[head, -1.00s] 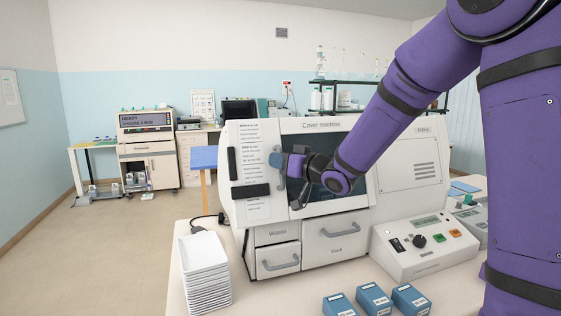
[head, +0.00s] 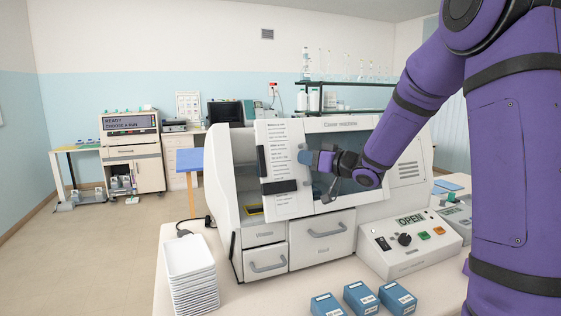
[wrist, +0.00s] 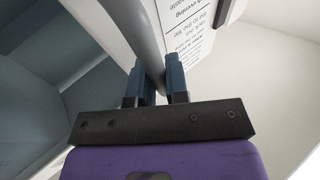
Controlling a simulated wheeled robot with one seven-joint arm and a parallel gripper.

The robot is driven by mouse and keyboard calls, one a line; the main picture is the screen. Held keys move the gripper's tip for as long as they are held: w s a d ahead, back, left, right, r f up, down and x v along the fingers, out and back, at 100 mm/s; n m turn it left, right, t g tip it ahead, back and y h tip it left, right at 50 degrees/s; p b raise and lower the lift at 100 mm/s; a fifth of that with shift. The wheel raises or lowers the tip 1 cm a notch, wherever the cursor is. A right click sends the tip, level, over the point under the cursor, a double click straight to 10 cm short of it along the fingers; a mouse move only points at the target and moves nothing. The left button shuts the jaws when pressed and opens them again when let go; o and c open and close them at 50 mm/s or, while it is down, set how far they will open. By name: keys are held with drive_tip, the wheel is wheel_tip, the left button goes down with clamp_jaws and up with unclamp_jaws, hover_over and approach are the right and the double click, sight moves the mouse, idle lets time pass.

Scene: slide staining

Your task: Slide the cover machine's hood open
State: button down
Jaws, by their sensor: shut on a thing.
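The cover machine (head: 225,190) is a white cabinet in the middle of the head view. Its hood (head: 282,150) is a white panel with printed text, now standing to the right of the cabinet's left end. An opening (head: 242,175) shows left of the hood, with a small yellow-edged item inside. My gripper (head: 306,158) is at the hood's right edge, shut on the grey hood handle. The wrist view shows the handle bar (wrist: 147,40) running between the fingertips (wrist: 160,82).
The control box (head: 410,245) to the right has a display reading OPEN. A stack of white trays (head: 190,275) stands at front left. Blue boxes (head: 361,298) sit at the front edge. Drawers (head: 322,238) lie below the hood.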

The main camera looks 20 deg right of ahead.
drive_tip(key=d, duration=2.3)
drive_tip(key=shift+d, duration=0.15)
drive_tip(key=c, duration=1.4)
unclamp_jaws()
drive_tip(key=v, duration=1)
drive_tip(key=shift+s+d, duration=0.2)
drive_tip(key=shift+s, duration=0.15)
drive_tip(key=shift+w+a+r, duration=0.1)
